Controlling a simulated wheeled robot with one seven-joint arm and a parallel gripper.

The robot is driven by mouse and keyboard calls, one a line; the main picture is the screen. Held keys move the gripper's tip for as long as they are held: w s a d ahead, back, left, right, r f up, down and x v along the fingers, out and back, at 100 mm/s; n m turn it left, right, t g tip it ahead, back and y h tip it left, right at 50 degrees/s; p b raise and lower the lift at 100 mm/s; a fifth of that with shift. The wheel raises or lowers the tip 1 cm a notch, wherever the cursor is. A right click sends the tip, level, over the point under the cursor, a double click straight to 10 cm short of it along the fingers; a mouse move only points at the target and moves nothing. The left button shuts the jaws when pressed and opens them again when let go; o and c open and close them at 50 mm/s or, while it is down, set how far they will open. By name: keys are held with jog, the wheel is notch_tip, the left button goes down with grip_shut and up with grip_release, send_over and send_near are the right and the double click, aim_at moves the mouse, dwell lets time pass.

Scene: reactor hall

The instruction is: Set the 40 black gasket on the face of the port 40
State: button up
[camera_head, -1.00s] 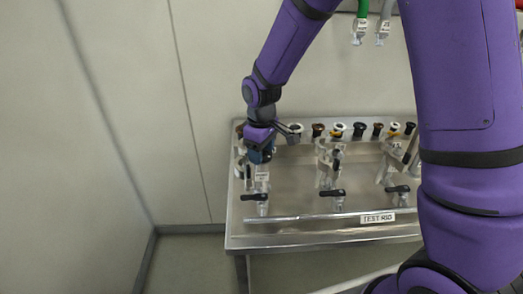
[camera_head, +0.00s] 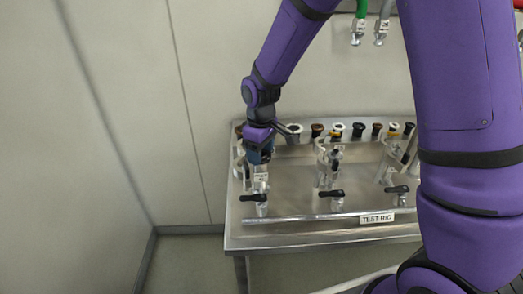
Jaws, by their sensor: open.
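My gripper (camera_head: 260,164) points down over the left fitting (camera_head: 261,182) on the test rig, a pale upright part with a small label and a black-handled valve in front. The jaws are open, but the fingertips are small and partly hidden by the gripper body. Black ring-like parts (camera_head: 358,129) stand in the back row among brown and white ones. Their sizes cannot be read, so I cannot tell which is the 40 black gasket. The port labels are too small to read, and I cannot tell which is port 40.
The steel test rig table (camera_head: 300,232) carries a middle fitting (camera_head: 328,165) and a right fitting (camera_head: 392,168), each with a black-handled valve. A rail runs along its front edge. Hoses (camera_head: 358,30) hang above at the back. My arm hides the table's right end.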

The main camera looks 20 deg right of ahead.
jog(key=shift+s+a+f, duration=0.2)
jog(key=shift+s, duration=0.15)
jog(key=shift+o, duration=0.6)
jog(key=shift+w+a+r, duration=0.1)
jog(key=shift+r, duration=0.25)
notch_tip(320, 180, up, 10)
jog(key=s+d+r+m+t, duration=0.3)
jog(key=s+d+r+m, duration=0.1)
jog(key=s+d+r, duration=0.7)
jog(key=s+d+r+m+t, duration=0.1)
jog(key=s+d+r+m, duration=0.1)
jog(key=s, duration=0.5)
jog(key=s+d+r+m+t, duration=0.1)
jog(key=s+d+r+m, duration=0.1)
jog(key=s, duration=0.5)
jog(key=shift+s+d+m, duration=0.2)
jog(key=shift+d+m, duration=0.1)
jog(key=shift+m, duration=0.2)
